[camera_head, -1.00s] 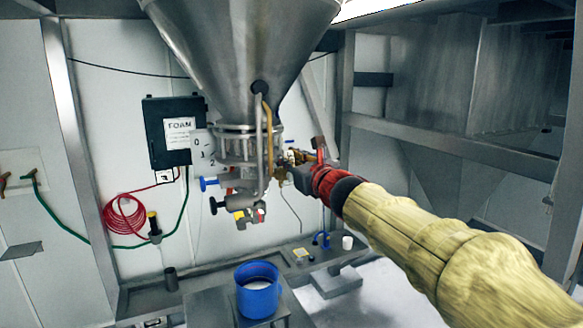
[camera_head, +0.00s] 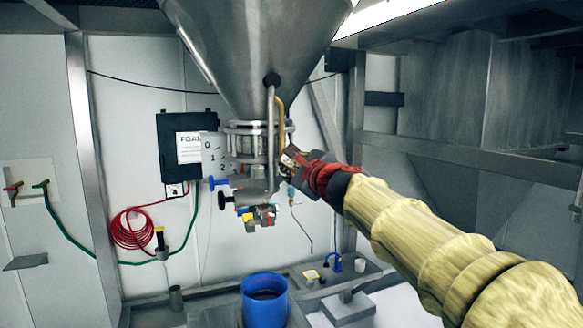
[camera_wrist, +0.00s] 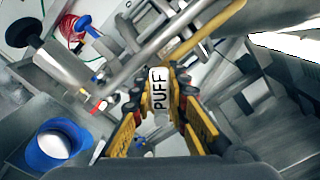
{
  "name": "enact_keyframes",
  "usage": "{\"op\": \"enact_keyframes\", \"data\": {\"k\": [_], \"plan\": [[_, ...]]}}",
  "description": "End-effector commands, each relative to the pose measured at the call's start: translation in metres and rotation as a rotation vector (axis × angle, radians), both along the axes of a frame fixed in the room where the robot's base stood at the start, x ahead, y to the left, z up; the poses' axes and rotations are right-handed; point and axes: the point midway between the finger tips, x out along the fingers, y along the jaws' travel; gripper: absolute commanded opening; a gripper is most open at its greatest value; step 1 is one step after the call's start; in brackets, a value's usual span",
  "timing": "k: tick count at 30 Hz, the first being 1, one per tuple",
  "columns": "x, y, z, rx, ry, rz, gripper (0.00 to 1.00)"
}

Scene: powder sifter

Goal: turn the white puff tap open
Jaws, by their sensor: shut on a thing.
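The white puff tap (camera_wrist: 159,88) carries the black word PUFF and shows in the wrist view between the yellow fingers of my gripper (camera_wrist: 157,100). My gripper is shut on it. In the head view my gripper (camera_head: 290,162) is at the right side of the pipework under the steel hopper (camera_head: 255,55), where it hides most of the tap. How far the tap is turned cannot be told.
A blue bucket (camera_head: 264,302) stands below; it also shows in the wrist view (camera_wrist: 60,145). Blue and black knobs (camera_head: 218,183) stick out left of the outlet. Thin pipes (camera_head: 270,135) run close beside my gripper.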

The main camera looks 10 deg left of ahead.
Motion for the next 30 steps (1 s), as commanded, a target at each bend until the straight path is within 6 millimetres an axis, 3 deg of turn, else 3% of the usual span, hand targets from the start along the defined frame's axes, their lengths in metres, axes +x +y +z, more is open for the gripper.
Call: {"op": "enact_keyframes", "data": {"k": [19, 20, 30], "plan": [[-0.0012, 0.0021, -0.0032, -0.04, -0.027, 0.002, 0.0], [-0.0012, 0.0021, -0.0031, -0.04, -0.027, 0.002, 0.17], [-0.001, 0.0017, -0.0027, -0.039, -0.028, 0.001, 0.35]]}}
